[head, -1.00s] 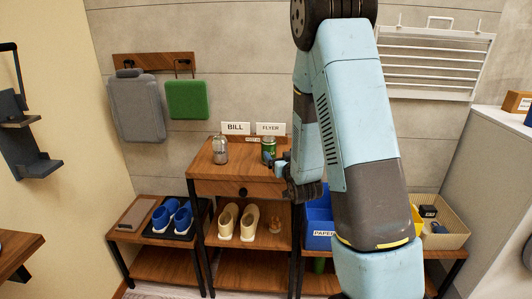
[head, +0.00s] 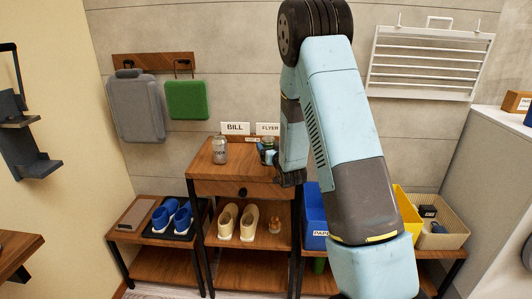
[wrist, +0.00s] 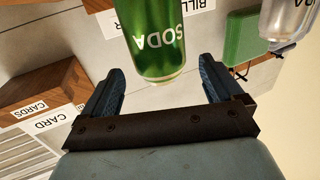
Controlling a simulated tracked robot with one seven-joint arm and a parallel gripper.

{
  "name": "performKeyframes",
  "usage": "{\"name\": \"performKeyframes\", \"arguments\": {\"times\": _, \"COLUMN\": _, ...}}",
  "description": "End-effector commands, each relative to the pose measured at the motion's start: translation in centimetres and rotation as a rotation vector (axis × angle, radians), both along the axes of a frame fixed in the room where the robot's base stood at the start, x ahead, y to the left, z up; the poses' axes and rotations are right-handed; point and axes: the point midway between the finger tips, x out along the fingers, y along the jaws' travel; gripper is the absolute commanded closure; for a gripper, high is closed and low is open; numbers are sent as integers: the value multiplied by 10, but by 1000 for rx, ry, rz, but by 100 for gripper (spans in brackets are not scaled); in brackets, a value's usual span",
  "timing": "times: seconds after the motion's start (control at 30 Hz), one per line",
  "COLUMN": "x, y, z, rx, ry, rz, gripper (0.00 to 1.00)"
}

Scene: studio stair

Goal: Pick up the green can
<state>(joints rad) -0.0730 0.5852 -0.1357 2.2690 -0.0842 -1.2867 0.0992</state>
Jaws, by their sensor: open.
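The green can (wrist: 157,38), marked SODA, shows large at the top of the wrist view. In the head view the green can (head: 267,142) stands on the small wooden cabinet's top (head: 234,173), partly hidden by my gripper. My gripper (wrist: 162,70) is open, with a blue-grey finger on each side of the can's near end in the wrist view. The fingers look apart from the can. In the head view my gripper (head: 272,157) is at the can, but its fingers are small and partly hidden.
A silver can (head: 220,151) stands left of the green one; it also shows in the wrist view (wrist: 287,18). BILL (head: 235,128) and FLYER (head: 267,128) signs stand behind. A blue bin (head: 314,218) and yellow bin (head: 407,212) sit lower right.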

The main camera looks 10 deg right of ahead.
Motion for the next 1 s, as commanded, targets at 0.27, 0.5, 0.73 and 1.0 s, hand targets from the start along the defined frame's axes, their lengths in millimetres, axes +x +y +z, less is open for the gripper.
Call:
{"name": "performKeyframes", "arguments": {"times": 0.27, "x": 35, "y": 2, "z": -1, "rx": -1, "ry": 0, "rz": 0, "gripper": 7}}
{"name": "performKeyframes", "arguments": {"times": 0.5, "x": 41, "y": 3, "z": -1, "rx": -1, "ry": 1, "rz": 0, "gripper": 7}}
{"name": "performKeyframes", "arguments": {"times": 0.73, "x": 41, "y": 3, "z": -1, "rx": -1, "ry": 1, "rz": 1, "gripper": 20}}
{"name": "performKeyframes", "arguments": {"times": 1.0, "x": 41, "y": 3, "z": -1, "rx": 0, "ry": 1, "rz": 1, "gripper": 46}}
